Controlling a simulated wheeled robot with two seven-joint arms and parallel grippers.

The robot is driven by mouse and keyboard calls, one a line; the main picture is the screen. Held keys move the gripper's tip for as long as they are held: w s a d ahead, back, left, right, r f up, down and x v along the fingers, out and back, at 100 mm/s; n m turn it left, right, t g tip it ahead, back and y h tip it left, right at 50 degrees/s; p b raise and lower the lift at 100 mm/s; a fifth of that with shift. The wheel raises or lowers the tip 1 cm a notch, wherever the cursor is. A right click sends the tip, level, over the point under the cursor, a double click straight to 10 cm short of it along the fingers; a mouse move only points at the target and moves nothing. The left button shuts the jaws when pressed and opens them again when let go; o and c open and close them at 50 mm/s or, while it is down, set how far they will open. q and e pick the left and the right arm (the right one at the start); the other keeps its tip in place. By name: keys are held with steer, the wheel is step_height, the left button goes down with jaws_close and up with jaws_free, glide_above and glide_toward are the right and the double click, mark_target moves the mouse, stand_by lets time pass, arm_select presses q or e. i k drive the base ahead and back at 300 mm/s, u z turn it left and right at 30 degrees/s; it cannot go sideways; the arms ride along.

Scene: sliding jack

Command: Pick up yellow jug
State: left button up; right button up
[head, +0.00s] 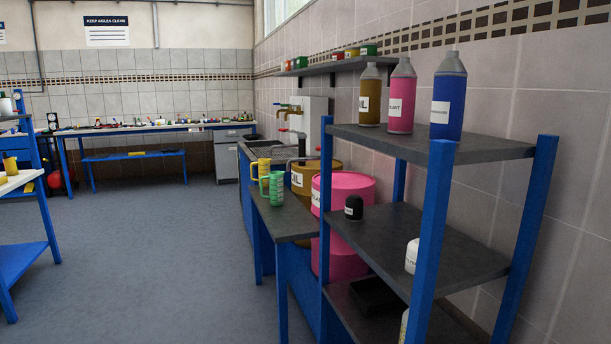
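The yellow jug (262,170) stands upright towards the far end of a narrow dark-topped bench with blue legs, in the middle of the head view. A green jug (273,188) stands in front of it and hides part of its lower right side. Neither of my grippers shows in the head view.
The dark bench top (287,222) is bare at its near end. A blue-framed shelf rack (430,150) with bottles on top stands close on the right. A pink drum (345,190) and a brown drum (325,172) stand behind the bench. The floor (160,260) on the left is clear.

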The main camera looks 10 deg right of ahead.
mark_target(263, 164)
steer(key=u, duration=0.6)
steer(key=i, duration=1.95)
steer(key=u, duration=0.55)
steer(key=i, duration=2.9)
steer(key=z, duration=1.6)
steer(key=i, duration=1.65)
steer(key=z, duration=1.1)
